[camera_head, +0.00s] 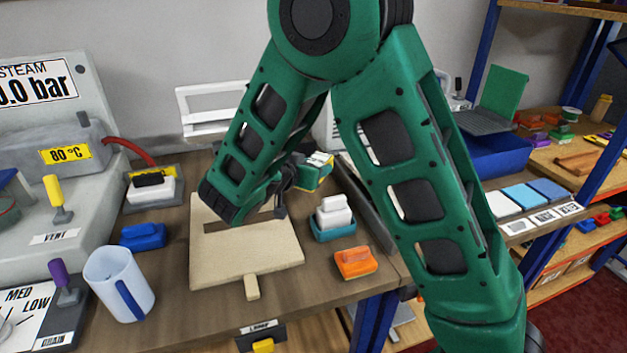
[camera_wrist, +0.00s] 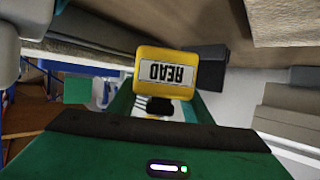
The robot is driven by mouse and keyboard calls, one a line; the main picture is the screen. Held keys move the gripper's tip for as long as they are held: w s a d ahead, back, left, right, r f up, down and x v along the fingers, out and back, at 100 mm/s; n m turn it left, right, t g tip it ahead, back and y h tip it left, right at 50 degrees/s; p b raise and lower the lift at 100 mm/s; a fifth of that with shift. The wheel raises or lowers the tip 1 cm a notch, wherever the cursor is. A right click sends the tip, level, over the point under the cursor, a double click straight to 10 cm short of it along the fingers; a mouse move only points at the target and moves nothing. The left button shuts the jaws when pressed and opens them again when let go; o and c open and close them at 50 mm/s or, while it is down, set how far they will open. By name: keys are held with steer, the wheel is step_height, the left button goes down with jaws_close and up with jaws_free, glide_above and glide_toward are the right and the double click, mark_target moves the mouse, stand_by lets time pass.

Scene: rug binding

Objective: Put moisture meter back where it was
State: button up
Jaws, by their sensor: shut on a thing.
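The moisture meter appears to be the yellow body with a white label reading "READ" (camera_wrist: 163,74), upside down in the wrist view. In the head view a yellow and green thing with a pale top (camera_head: 314,171), likely the same meter, is at my gripper (camera_head: 290,180), above the back of the bench. My gripper is shut on it. The fingertips are small and partly hidden by my arm in the head view. A dark block (camera_wrist: 208,64) shows beside the meter in the wrist view.
A beige board (camera_head: 245,262) with a dark slot lies below my wrist. A white-and-teal block (camera_head: 333,218) and an orange block (camera_head: 355,262) stand to its right. A blue block (camera_head: 143,237) and a mug (camera_head: 119,284) are at left. A blue bin (camera_head: 497,158) is at right.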

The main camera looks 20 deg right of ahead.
mark_target(315, 194)
steer(key=shift+w+d+f, duration=0.1)
steer(key=shift+d+f, duration=0.1)
steer(key=shift+f, duration=1.9)
steer(key=shift+f, duration=0.6)
steer(key=o, duration=1.3)
steer(key=shift+f, duration=0.15)
steer(key=shift+r, duration=0.5)
steer(key=v, duration=1.2)
steer(key=shift+r, duration=0.15)
